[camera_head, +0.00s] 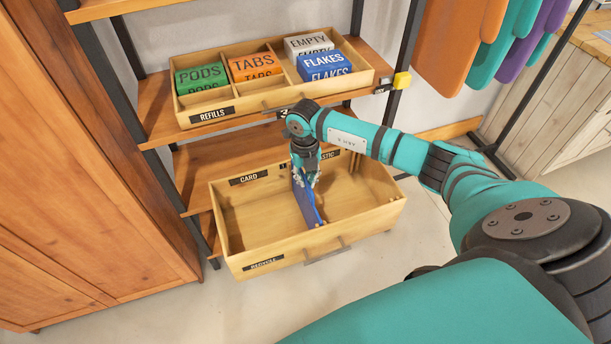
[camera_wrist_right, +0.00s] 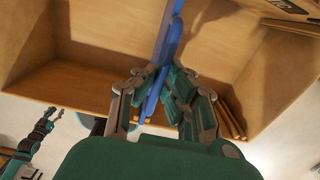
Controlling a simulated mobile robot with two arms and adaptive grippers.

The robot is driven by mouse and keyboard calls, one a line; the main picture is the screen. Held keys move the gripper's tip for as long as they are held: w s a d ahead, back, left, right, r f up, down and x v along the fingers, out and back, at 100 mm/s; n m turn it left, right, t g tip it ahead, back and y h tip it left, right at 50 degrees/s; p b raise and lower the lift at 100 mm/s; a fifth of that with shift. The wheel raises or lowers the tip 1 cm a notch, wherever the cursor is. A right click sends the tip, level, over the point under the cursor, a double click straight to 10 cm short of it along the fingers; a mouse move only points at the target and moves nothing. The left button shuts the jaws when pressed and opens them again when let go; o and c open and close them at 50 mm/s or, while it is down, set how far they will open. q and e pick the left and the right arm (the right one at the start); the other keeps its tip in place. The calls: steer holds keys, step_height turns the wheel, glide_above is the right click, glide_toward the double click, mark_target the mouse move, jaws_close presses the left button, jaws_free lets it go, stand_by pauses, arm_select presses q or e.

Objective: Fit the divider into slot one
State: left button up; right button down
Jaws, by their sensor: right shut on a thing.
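The divider (camera_head: 303,202) is a thin blue panel, held roughly upright inside the open wooden drawer (camera_head: 232,266). My right gripper (camera_head: 305,178) is shut on its upper edge, and the divider also shows between the fingers in the right wrist view (camera_wrist_right: 165,50). The drawer's back wall has a CARD label (camera_head: 248,179), a small "1" label (camera_head: 283,166) and a partly hidden PLASTIC label (camera_head: 327,155). My arm and gripper cover part of that wall. I cannot tell whether the divider sits in a slot. A dark and teal arm, apparently my left, shows small in the right wrist view (camera_wrist_right: 40,130).
The drawer front carries a RECYCLE label (camera_head: 264,264). Above is an upper tray (camera_head: 222,117) with PODS, TABS, EMPTY and FLAKES boxes, close to my right wrist. Dark shelf posts (camera_head: 160,180) and a wooden cabinet (camera_head: 90,150) stand left. The drawer floor beside the divider is clear.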

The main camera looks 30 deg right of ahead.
steer(key=shift+f, duration=0.15)
steer(key=c, duration=1.4)
jaws_free()
step_height(320, 180, up, 12)
steer(key=shift+a, duration=0.1)
